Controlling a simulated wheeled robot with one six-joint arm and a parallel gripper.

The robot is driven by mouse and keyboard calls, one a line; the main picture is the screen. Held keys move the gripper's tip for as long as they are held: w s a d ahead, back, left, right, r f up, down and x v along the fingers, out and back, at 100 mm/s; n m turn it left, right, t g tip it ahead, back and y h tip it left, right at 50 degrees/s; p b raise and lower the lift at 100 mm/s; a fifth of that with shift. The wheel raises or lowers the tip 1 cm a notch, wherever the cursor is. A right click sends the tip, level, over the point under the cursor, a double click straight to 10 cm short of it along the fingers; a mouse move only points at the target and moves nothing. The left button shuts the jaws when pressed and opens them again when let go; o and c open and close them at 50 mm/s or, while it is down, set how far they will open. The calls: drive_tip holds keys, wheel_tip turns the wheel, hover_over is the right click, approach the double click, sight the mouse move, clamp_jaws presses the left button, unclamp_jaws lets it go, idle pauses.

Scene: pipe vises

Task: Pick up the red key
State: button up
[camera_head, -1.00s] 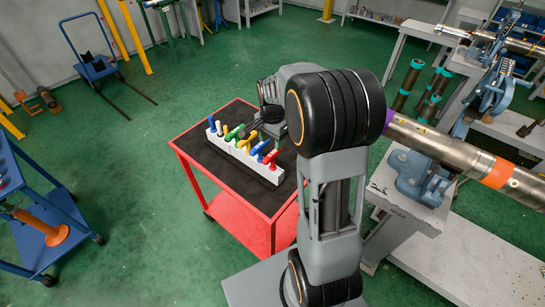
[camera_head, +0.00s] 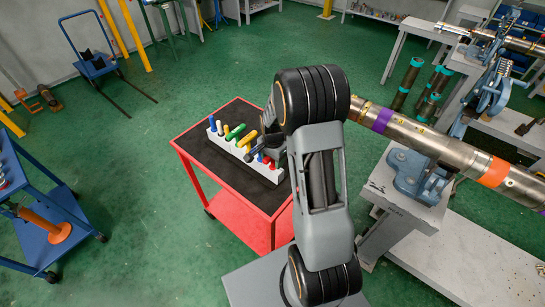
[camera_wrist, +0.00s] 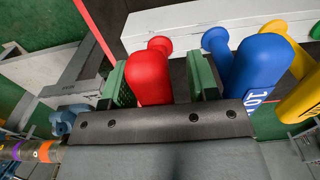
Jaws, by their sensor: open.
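The red key (camera_wrist: 150,77) sits in the white rack in the wrist view, with its thick rounded handle towards me. My gripper (camera_wrist: 160,82) is open, with one green-padded finger on each side of the red handle. The left finger is close to the handle; I cannot tell whether either touches it. In the head view my gripper (camera_head: 270,147) is low over the right end of the white rack (camera_head: 233,148) and partly hides the keys there.
A blue key (camera_wrist: 256,67) stands just right of the right finger, with a yellow key (camera_wrist: 298,100) beyond it. The rack stands on a red cart (camera_head: 232,199) with a dark top. A grey bench with a pipe vise (camera_head: 415,175) is to the right.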

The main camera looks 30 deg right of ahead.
drive_tip(key=shift+c, duration=0.4)
clamp_jaws()
wheel_tip(320, 180, up, 10)
drive_tip(key=shift+b, duration=0.7)
